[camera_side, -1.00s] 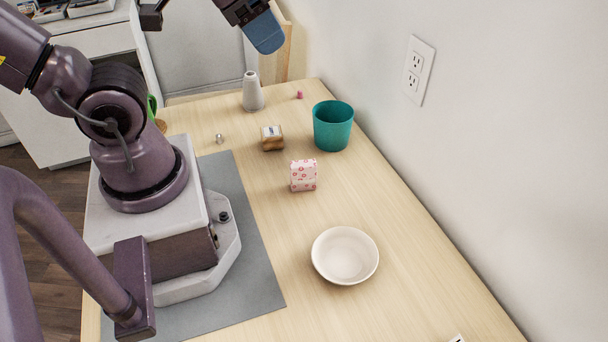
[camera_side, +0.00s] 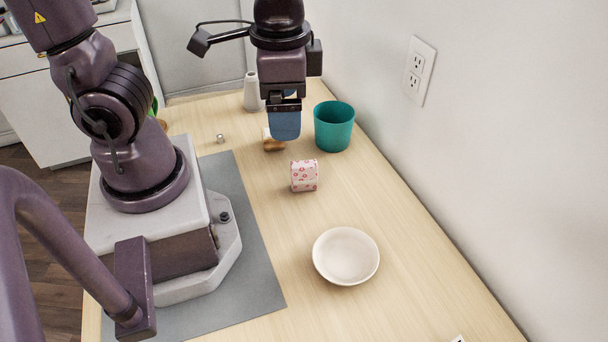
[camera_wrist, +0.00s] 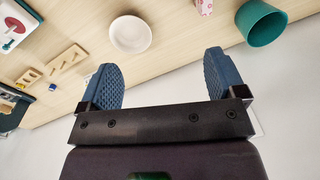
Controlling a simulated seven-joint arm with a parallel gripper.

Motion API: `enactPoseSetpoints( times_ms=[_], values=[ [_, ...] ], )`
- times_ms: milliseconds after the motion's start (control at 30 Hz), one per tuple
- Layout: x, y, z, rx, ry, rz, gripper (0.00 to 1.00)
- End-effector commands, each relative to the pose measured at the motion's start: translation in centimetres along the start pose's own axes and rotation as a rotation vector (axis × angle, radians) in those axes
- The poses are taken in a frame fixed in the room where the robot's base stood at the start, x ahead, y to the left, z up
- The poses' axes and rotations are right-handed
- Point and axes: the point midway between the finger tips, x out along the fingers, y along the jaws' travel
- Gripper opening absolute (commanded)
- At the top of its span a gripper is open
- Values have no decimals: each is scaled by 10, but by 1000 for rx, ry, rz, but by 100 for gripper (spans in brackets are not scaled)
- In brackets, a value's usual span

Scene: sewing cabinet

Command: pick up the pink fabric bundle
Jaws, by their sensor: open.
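The pink fabric bundle (camera_side: 304,176) is a small white-and-pink patterned block standing on the wooden table, between the teal cup and the white bowl. In the wrist view it shows only partly at the top edge (camera_wrist: 205,6), left of the cup. My gripper (camera_side: 285,135) has blue fingers and hangs above the table, behind the bundle and apart from it, in front of the small brown-and-white block in the picture. In the wrist view my gripper (camera_wrist: 164,75) is open, with nothing between its fingers.
A teal cup (camera_side: 334,127) stands close to my gripper's right. A white bowl (camera_side: 345,257) sits nearer the front. A grey vase (camera_side: 253,92) and a brown-and-white block (camera_side: 274,145) are behind. The wall (camera_side: 520,150) bounds the right. Table around the bundle is clear.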

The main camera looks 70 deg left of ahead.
Motion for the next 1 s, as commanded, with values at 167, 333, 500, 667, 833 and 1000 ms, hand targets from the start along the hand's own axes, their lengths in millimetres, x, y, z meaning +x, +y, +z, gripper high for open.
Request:
enactPoseSetpoints(
  times_ms=[167, 333, 500, 667, 833, 1000],
  values=[
    [53, 5, 5, 218, -297, -121, 89],
    [94, -3, 13, 438, -556, -287, 89],
    [128, -20, 18, 676, -805, -499, 89],
    [151, -41, 13, 909, -1019, -733, 89],
    [163, -61, -6, 1110, -1174, -963, 89],
    [158, -68, -33, 1203, -1190, -1095, 89]
  ],
)
